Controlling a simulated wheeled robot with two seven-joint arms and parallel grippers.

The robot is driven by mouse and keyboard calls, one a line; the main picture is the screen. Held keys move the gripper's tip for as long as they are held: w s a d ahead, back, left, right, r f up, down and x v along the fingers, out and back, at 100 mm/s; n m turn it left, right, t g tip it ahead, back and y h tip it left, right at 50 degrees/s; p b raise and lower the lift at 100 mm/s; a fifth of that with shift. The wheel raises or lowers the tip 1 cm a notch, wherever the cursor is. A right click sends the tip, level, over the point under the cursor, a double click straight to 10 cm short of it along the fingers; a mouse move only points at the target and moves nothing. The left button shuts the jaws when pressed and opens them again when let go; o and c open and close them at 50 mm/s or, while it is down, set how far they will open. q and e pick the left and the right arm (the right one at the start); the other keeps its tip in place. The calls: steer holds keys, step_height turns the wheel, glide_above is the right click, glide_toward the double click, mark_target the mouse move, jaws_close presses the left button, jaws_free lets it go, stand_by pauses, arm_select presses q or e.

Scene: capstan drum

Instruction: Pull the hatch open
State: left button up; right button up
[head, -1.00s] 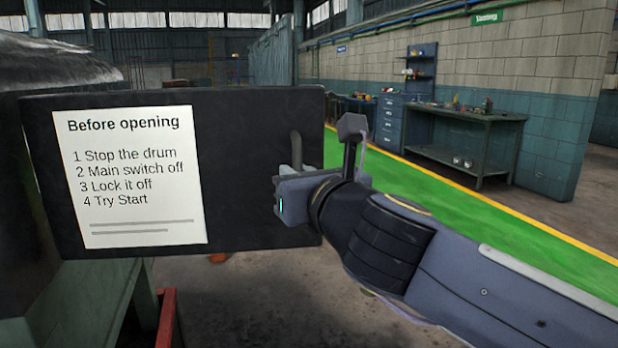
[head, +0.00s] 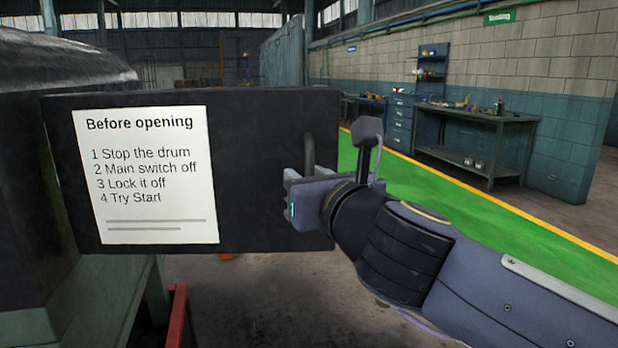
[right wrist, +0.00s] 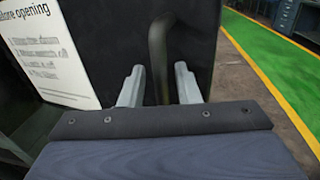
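The hatch (head: 265,150) is a dark flat panel with a white "Before opening" sign (head: 157,215) on its left part. It stands out to the right of the dark housing (head: 50,190), with floor and wall showing past its right edge. Its bar handle (head: 308,145) is upright near the right edge. My right gripper (head: 298,182) is at the lower part of the handle. In the right wrist view its two grey fingers (right wrist: 159,85) stand on either side of the handle (right wrist: 159,45), with gaps showing, so it looks open. My left gripper is out of view.
A green floor lane (head: 460,200) with a yellow edge runs behind my right arm. A workbench (head: 480,125) and drawer cabinet (head: 399,125) stand along the far wall. A red rail (head: 178,310) is low at the left. Floor below the hatch looks mostly clear.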

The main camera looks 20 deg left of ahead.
steer(key=shift+d, duration=0.1)
steer(key=v, duration=0.7)
steer(key=shift+s+d+p, duration=0.2)
steer(key=shift+s+p, duration=0.05)
steer(key=shift+p, duration=0.05)
